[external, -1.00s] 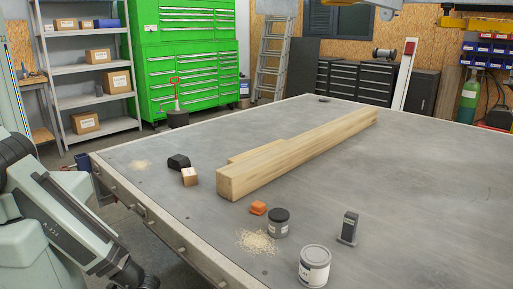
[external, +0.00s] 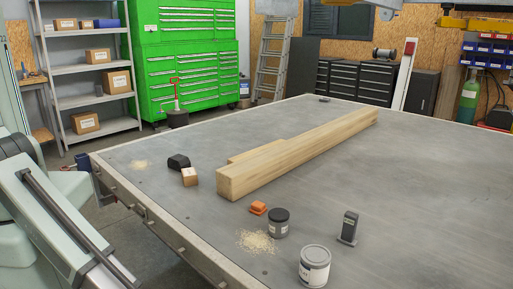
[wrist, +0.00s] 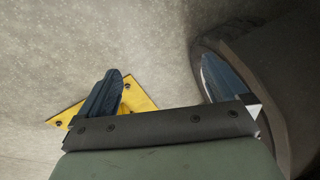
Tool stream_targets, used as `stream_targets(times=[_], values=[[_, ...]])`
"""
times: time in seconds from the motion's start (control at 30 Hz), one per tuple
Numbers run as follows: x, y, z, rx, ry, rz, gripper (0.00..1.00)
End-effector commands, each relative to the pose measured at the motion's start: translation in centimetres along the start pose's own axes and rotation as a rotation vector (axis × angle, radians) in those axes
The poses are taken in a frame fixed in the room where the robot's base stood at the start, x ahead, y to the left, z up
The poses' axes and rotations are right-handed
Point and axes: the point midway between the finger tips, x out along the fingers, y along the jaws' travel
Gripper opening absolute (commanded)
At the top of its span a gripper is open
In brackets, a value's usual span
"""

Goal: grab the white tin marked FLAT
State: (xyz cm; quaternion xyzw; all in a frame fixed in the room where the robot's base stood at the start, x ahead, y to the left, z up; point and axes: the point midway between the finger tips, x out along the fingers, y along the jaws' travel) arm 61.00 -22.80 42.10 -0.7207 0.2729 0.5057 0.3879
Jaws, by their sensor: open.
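A white tin with a pale lid (external: 314,268) stands upright near the front edge of the metal table (external: 420,190). Its label is too small to read. In the external view only my arm shows, at the lower left.
A long timber beam (external: 290,155) lies across the table. The wrist view shows a yellow bolted plate (wrist: 140,93) and a dark round rim (wrist: 235,58).

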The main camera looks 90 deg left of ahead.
Motion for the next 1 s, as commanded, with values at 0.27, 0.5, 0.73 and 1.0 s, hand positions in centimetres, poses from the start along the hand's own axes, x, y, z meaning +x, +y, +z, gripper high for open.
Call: stream_targets(times=[0.27, 0.5, 0.73, 1.0], values=[[-3.9, -2.2, -20.3, 0.182, 0.327, -0.156, 1.0], [-10.1, -8.1, -30.0, 0.008, 0.494, -0.203, 1.0], [-16.6, -16.1, -35.6, -0.279, 0.611, -0.197, 1.0], [-24.1, -26.9, -36.6, -0.781, 0.646, -0.115, 1.0]])
